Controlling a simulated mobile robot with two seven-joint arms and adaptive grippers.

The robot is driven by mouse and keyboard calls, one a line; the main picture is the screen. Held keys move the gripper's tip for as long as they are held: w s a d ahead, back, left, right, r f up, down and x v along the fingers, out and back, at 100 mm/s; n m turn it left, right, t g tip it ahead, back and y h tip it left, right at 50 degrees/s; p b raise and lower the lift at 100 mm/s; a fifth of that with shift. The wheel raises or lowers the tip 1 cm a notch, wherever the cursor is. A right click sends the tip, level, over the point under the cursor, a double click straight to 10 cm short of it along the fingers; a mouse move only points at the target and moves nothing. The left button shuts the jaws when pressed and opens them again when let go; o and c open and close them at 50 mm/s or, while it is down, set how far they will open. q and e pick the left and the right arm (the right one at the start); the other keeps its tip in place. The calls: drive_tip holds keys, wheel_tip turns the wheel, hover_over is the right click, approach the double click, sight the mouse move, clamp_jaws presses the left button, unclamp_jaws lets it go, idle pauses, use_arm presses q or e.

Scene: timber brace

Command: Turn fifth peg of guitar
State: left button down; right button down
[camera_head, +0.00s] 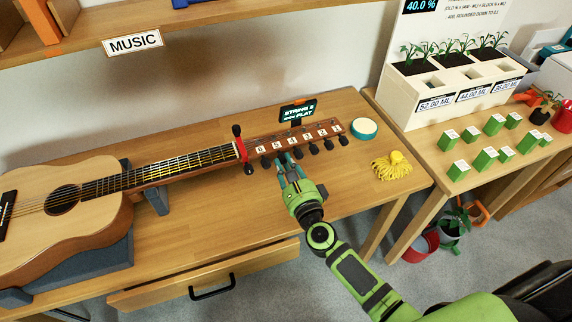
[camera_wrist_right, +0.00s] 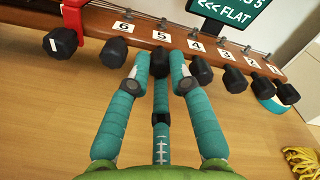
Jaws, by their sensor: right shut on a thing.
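The guitar (camera_head: 75,236) lies on the wooden table, its neck pointing right. Its headstock (camera_head: 330,128) carries a row of dark pegs beside number labels. My right gripper (camera_head: 287,160) reaches the headstock from the front. In the right wrist view, its teal fingers (camera_wrist_right: 160,72) are shut on the black fifth peg (camera_wrist_right: 160,58), which sits below label 5 (camera_wrist_right: 161,37). The sixth peg (camera_wrist_right: 115,52) and fourth peg (camera_wrist_right: 201,70) are on either side. A small display (camera_head: 298,111) behind the headstock reads string 5, flat. My left gripper is not in view.
A yellow tassel-like bundle (camera_head: 391,167) and a round teal-rimmed tin (camera_head: 364,128) lie right of the headstock. A red clamp (camera_head: 242,150) sits on the neck. A grey stand (camera_head: 155,198) is under the neck. An open drawer (camera_head: 225,272) juts from the table's front.

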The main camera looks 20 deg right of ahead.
drive_tip(key=n+p, duration=0.1)
drive_tip(key=n, duration=0.2)
drive_tip(key=shift+n, duration=0.3)
drive_tip(key=n+p, duration=0.1)
drive_tip(key=n, duration=0.2)
drive_tip(key=shift+d+n+p, duration=0.1)
drive_tip(key=shift+n+p, duration=0.2)
drive_tip(key=shift+p, duration=0.05)
drive_tip(key=n+p, duration=0.1)
drive_tip(key=n, duration=0.3)
drive_tip(key=shift+n+p, duration=0.7)
drive_tip(key=shift+n, duration=1.2)
drive_tip(key=c, duration=1.4)
unclamp_jaws()
